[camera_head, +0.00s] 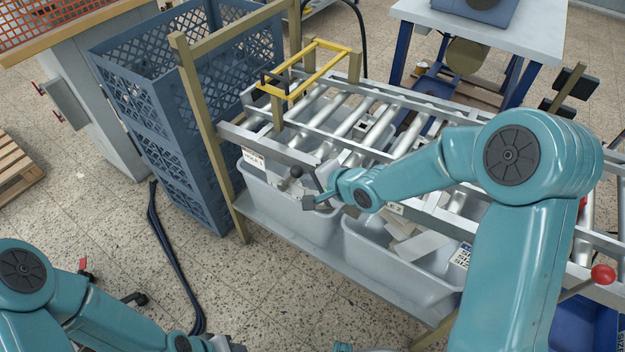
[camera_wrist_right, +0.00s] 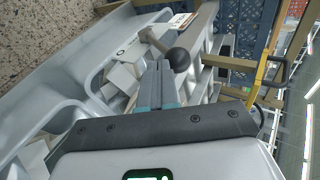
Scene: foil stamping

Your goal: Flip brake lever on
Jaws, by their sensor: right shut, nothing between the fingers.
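The brake lever, with a dark ball knob (camera_head: 296,171), is at the front rail of the roller conveyor (camera_head: 262,148). In the right wrist view its black knob (camera_wrist_right: 178,59) and light rod stand just beyond the fingertips. My right gripper (camera_head: 308,201) is shut and empty, close to the lever's knob, at the conveyor's front side. In the right wrist view its fingers (camera_wrist_right: 160,78) are pressed together, with the knob beside their tips; whether they touch cannot be told. My left arm shows at bottom left, its fingers out of view.
Grey bins (camera_head: 285,205) with pieces inside stand under the conveyor. A yellow frame (camera_head: 305,72) is on top of the rollers. Blue crates (camera_head: 170,110) stand at left. A red ball knob (camera_head: 603,274) is at far right. The floor in front is mostly clear.

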